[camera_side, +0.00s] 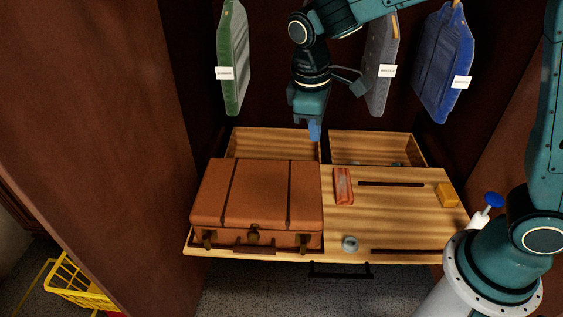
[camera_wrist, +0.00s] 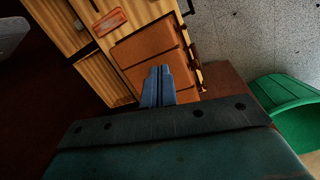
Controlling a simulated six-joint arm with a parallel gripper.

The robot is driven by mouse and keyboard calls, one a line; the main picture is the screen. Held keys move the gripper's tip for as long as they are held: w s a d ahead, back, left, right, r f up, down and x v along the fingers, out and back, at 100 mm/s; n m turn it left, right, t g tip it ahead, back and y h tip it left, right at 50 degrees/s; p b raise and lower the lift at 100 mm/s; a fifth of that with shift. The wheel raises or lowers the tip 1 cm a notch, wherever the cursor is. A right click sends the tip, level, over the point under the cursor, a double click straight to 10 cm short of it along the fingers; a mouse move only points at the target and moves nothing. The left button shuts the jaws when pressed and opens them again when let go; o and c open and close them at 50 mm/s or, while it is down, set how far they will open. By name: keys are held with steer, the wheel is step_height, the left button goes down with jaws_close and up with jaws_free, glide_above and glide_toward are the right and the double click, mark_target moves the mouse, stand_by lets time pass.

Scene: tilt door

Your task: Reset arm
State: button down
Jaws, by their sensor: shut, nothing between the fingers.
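My gripper (camera_side: 314,130) is shut and empty, its blue fingers pointing down above the back of the wooden drawer unit (camera_side: 395,215). In the wrist view my gripper (camera_wrist: 158,84) shows with its fingers together, in front of the brown suitcase (camera_wrist: 150,55). The suitcase (camera_side: 256,200) lies closed on the left of the wooden top in the side view, below and to the left of the gripper. The gripper is apart from it and touches nothing that I can see.
Green (camera_side: 233,60), grey (camera_side: 378,75) and blue (camera_side: 442,65) garment bags hang at the back. A yellow basket (camera_side: 82,284) stands lower left; a green bin (camera_wrist: 285,105) shows at right.

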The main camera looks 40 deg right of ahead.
steer(key=s+d+r+m+t+y, duration=0.1)
steer(key=s+d+r+m+t, duration=0.1)
steer(key=s, duration=0.8)
steer(key=s+d+r+m+t+y, duration=0.1)
steer(key=s+d+r+m+t, duration=0.2)
steer(key=s+d+r, duration=0.3)
steer(key=s+m, duration=0.1)
steer(key=s, duration=0.3)
steer(key=shift+s+d+r, duration=0.15)
steer(key=shift+s+d, duration=0.1)
steer(key=shift+w, duration=0.15)
